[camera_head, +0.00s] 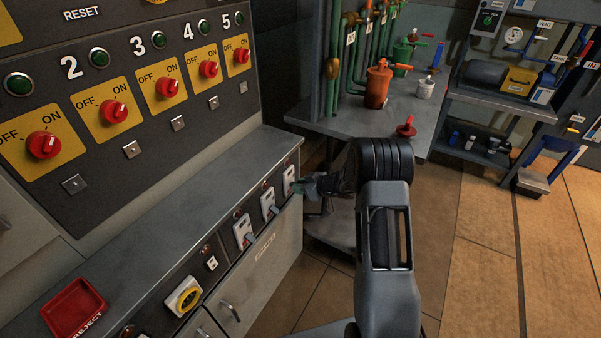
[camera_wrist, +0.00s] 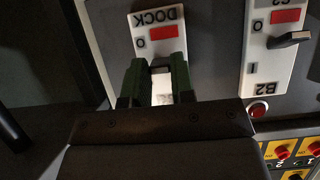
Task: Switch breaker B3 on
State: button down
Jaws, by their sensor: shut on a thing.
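The rightmost breaker of the row (camera_head: 289,180) is a white plate on the front of the grey console. My gripper (camera_head: 311,187) is at this plate from the right. In the wrist view the green fingers of my gripper (camera_wrist: 158,72) are shut around the breaker's lever, which is mostly hidden between them.
The neighbouring breaker B2 (camera_wrist: 257,62) has a dark lever beside its red window. Red knobs on yellow plates (camera_head: 114,111) line the panel above. A red tray (camera_head: 75,307) sits on the console.

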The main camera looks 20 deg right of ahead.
jog(key=g+h+p, duration=0.1)
jog(key=p, duration=0.3)
jog(key=r+g+h+p, duration=0.1)
jog(key=p, duration=0.3)
jog(key=r+g+h+p, duration=0.1)
jog(key=p, duration=0.4)
jog(key=shift+w+a, duration=0.2)
jog(key=shift+a, duration=0.05)
jog(key=shift+f+p, duration=0.2)
jog(key=shift+p, duration=0.6)
jog(key=c, duration=1)
grip_release()
jog(key=shift+o, duration=0.2)
jog(key=p+v, duration=0.1)
jog(key=v, duration=1.2)
jog(key=shift+r+p, duration=0.35)
jog(key=shift+r, duration=0.2)
